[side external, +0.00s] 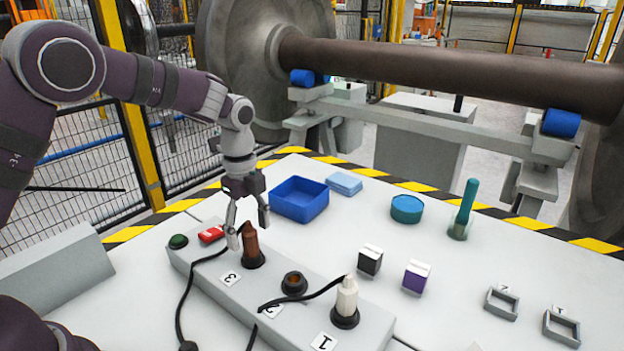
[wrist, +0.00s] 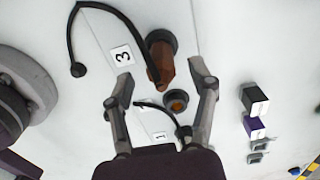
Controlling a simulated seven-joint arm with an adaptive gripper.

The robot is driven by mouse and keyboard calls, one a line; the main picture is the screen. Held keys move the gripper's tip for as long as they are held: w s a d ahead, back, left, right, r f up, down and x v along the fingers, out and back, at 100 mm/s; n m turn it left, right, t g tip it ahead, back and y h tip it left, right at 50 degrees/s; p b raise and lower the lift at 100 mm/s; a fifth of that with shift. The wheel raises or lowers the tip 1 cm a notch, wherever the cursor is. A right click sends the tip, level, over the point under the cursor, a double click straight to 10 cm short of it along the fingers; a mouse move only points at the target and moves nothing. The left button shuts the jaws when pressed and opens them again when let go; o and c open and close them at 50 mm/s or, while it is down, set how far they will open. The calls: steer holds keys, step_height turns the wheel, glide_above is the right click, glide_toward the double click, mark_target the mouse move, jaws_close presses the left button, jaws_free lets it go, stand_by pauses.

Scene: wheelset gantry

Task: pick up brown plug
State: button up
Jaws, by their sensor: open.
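The brown plug (side external: 251,243) stands upright in the socket beside label 3 on the grey socket strip (side external: 210,262). A black cable leaves it. In the wrist view the brown plug (wrist: 160,62) lies ahead of and between the open fingers. My gripper (side external: 247,226) is open, pointing down, with its fingertips near the top of the plug. In the wrist view my gripper (wrist: 163,85) shows no finger closed on the plug. I cannot tell whether either finger touches it.
A white plug (side external: 346,297) stands by label 1, and an empty socket (side external: 294,284) lies between. A blue bin (side external: 299,199), black block (side external: 370,260), purple block (side external: 416,277), teal cylinder (side external: 407,209) and upright teal rod (side external: 466,208) stand on the table. A large wheelset (side external: 430,75) is behind.

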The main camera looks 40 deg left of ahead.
step_height(320, 180, down, 3)
steer(key=shift+w+r, duration=0.1)
steer(key=shift+c, duration=0.2)
jaws_close()
